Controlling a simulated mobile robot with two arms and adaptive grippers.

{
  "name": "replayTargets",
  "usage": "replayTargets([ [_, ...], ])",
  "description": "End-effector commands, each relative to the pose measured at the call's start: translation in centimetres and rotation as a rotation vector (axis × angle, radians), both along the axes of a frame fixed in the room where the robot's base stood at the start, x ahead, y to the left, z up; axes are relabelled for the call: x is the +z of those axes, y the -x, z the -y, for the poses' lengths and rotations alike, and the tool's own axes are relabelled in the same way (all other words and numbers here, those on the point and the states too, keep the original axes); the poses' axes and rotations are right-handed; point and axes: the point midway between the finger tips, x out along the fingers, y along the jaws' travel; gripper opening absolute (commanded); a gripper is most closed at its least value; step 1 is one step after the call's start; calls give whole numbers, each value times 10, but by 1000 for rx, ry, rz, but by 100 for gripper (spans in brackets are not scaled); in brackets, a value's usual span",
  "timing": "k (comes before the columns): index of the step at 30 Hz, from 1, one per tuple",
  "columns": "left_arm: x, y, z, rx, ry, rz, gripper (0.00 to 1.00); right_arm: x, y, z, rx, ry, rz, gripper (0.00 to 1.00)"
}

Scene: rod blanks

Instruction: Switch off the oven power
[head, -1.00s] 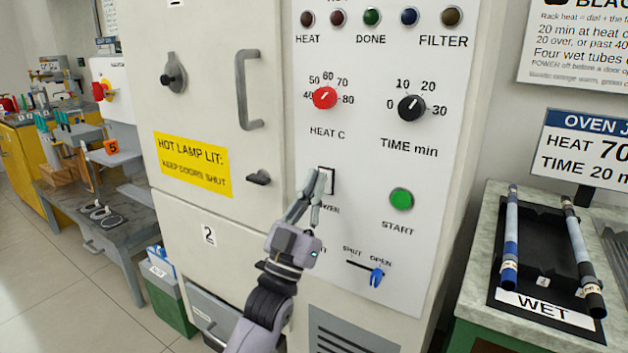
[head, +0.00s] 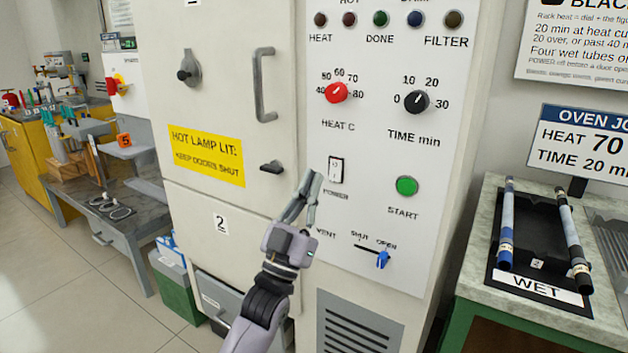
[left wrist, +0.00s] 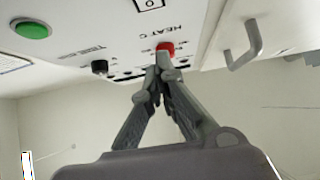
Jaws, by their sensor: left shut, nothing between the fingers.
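The oven's POWER switch (head: 336,169) is a white rocker in a dark frame on the white control panel, above the POWER label. It also shows at the top of the left wrist view (left wrist: 149,4). My left gripper (head: 313,176) is shut and empty, its fingertips just left of the switch in the head view. Which way the rocker is tipped is too small to tell. My right gripper is not in view.
The panel has a red HEAT knob (head: 337,92), a black TIME knob (head: 416,102), a green START button (head: 406,186) and a blue vent slider (head: 383,259). Unlit-looking lamps line the top. A door handle (head: 264,85) juts out at left. A WET tray (head: 540,292) holds two rods.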

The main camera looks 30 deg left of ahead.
Motion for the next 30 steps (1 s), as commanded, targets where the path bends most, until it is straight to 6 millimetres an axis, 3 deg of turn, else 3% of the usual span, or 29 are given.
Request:
replayTargets([
  [15, -49, 60, -3, 1, 1, -2, 0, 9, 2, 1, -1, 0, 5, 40],
  [30, -55, 70, -3, 1, 1, 1, 0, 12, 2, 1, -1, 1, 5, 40],
])
